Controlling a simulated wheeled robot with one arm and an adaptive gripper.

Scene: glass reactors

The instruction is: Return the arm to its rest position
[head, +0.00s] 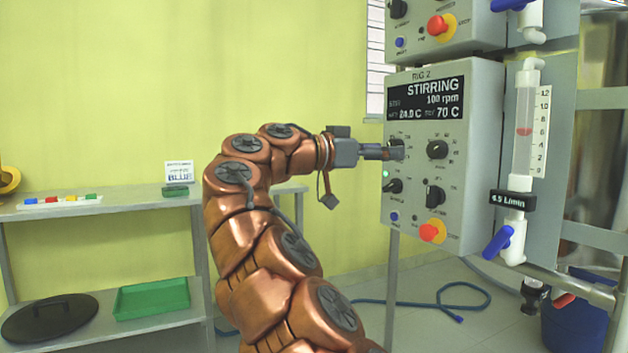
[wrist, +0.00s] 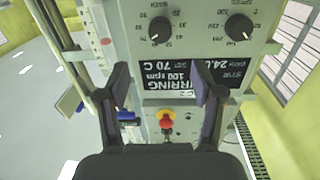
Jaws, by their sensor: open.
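My copper-coloured arm reaches up and then right in the head view. My gripper (head: 386,152) is at the upper left knob (head: 398,147) of the grey RIG 2 control box (head: 476,178). In the wrist view my gripper (wrist: 162,82) is open, with two dark fingers apart and nothing between them. That view is upside down. The display (wrist: 165,70) shows between the fingers, and the knob (wrist: 160,29) lies beyond the gap. I cannot tell whether a finger touches it. The display (head: 426,97) reads STIRRING, 100 rpm, 70 C.
A flowmeter (head: 523,132) with blue valve handles (head: 497,241) stands right of the box. Another control box (head: 432,28) is above. A metal shelf (head: 110,204) with a green tray (head: 152,298) is at left. A blue hose (head: 420,306) lies on the floor.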

